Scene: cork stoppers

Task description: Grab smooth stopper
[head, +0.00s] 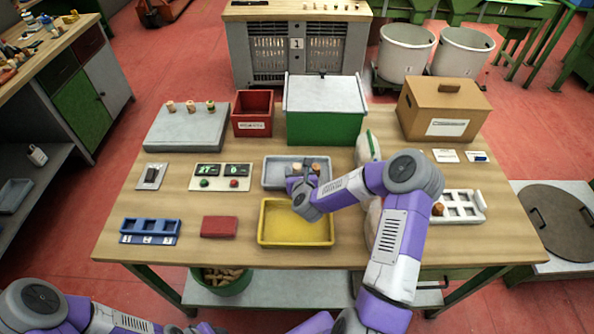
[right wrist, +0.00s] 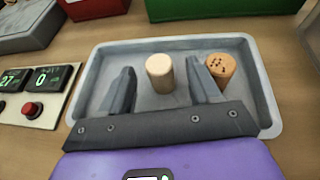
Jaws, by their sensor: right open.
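In the right wrist view, a pale, plain-sided smooth stopper (right wrist: 159,73) stands upright in the grey tray (right wrist: 90,85). A browner stopper with dark specks (right wrist: 220,68) stands to its right in the same tray. My right gripper (right wrist: 160,80) is open, with its fingers on either side of the smooth stopper; gaps show on both sides. The right finger partly covers the speckled stopper. In the head view, my right gripper (head: 305,188) is over the tray (head: 272,174), and both stoppers show small behind it. My left gripper is outside the head view.
A yellow tray (head: 295,239) is just in front of the grey one. A panel with two displays (head: 220,178) lies to the left. A green box with grey lid (head: 325,128) and a red bin (head: 253,125) stand behind. A white compartment tray (head: 463,219) is at right.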

